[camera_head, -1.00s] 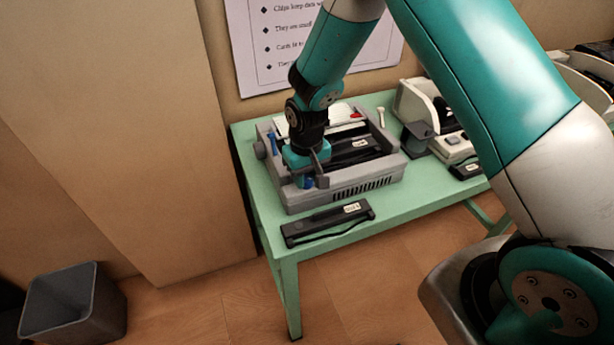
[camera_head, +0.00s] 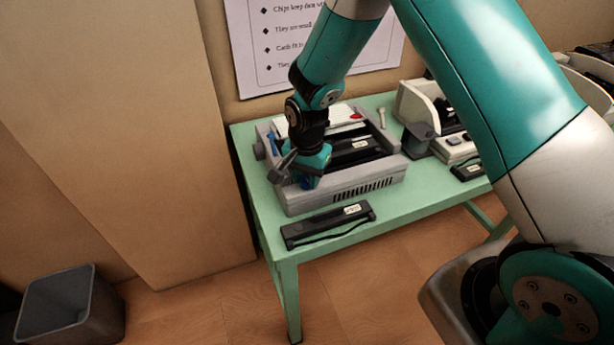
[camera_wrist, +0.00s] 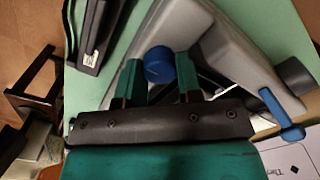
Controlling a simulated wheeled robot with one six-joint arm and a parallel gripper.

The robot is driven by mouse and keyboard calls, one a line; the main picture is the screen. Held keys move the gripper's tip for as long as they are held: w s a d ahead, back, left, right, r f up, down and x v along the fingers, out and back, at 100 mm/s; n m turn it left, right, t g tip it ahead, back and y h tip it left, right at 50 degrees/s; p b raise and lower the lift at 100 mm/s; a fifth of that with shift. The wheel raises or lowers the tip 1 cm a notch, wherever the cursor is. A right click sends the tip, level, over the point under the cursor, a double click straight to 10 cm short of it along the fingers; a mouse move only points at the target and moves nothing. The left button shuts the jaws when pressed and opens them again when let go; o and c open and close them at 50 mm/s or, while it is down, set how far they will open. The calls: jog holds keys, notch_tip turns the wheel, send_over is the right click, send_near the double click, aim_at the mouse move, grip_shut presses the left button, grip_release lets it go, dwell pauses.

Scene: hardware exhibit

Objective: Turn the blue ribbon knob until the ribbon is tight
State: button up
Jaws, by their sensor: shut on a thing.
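The blue ribbon knob (camera_wrist: 158,65) is round and sits at the corner of the grey printer (camera_head: 345,188). In the wrist view it shows between the two teal fingers of my gripper (camera_wrist: 159,78), which is shut on it. In the head view, my gripper (camera_head: 303,178) points down over the printer's front left corner, with a bit of blue under it. A black ribbon cartridge (camera_head: 356,150) with a pale label lies inside the open printer. I cannot tell from these views whether its ribbon is slack or tight.
A second black cartridge (camera_head: 328,225) lies on the green table (camera_head: 262,200) in front of the printer. A blue lever (camera_wrist: 281,113) stands near the printer's left side. A dark grey cup (camera_head: 418,140) and a cream machine (camera_head: 460,148) stand to the right.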

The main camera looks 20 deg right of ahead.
aim_at(307, 179)
jog(key=shift+r+m, duration=0.1)
jog(key=shift+m, duration=1.4)
jog(key=o, duration=0.7)
jog(key=shift+c, duration=0.2)
notch_tip(307, 179, up, 17)
jog(key=b, duration=0.2)
jog(key=shift+r, duration=0.2)
